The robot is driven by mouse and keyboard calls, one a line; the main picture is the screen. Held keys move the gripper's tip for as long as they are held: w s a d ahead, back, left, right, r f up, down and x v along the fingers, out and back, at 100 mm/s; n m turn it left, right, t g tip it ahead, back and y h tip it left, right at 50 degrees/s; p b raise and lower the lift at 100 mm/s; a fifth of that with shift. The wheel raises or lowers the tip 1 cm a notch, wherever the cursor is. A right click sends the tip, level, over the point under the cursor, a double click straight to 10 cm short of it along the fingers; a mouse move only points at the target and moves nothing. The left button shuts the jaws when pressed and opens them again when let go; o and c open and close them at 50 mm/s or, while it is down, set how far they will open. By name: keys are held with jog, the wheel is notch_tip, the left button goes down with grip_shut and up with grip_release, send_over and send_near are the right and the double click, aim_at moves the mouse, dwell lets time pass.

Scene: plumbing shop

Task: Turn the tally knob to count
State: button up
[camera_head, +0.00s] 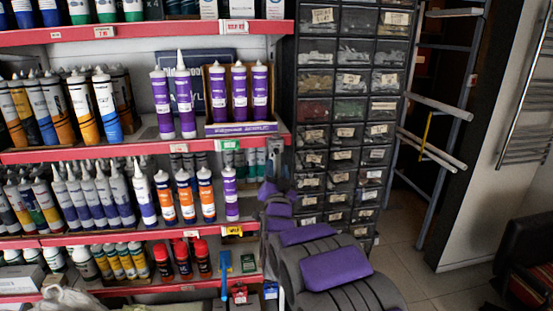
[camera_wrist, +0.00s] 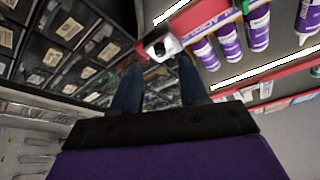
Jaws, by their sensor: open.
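A small white device with a dark round centre, which looks like the tally knob (camera_wrist: 162,47), sits at the end of a red shelf edge in the wrist view. I cannot read its markings or tell how the knob is turned. My gripper (camera_wrist: 158,66) is open, its two dark bluish fingers pointing toward the device. The device shows just beyond and between the fingertips. No contact is visible. In the head view my purple and grey arm reaches toward the right end of the shelves. The knob cannot be made out there.
Red-edged shelves (camera_head: 150,152) hold several rows of sealant tubes (camera_head: 185,98) left of my arm. A dark cabinet of small drawers (camera_head: 342,105) stands behind it. A grey metal rack (camera_head: 445,150) is farther right. Tiled floor (camera_head: 410,255) is open between them.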

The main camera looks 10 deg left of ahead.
aim_at(277, 153)
jog(key=shift+x, duration=2.7)
grip_shut()
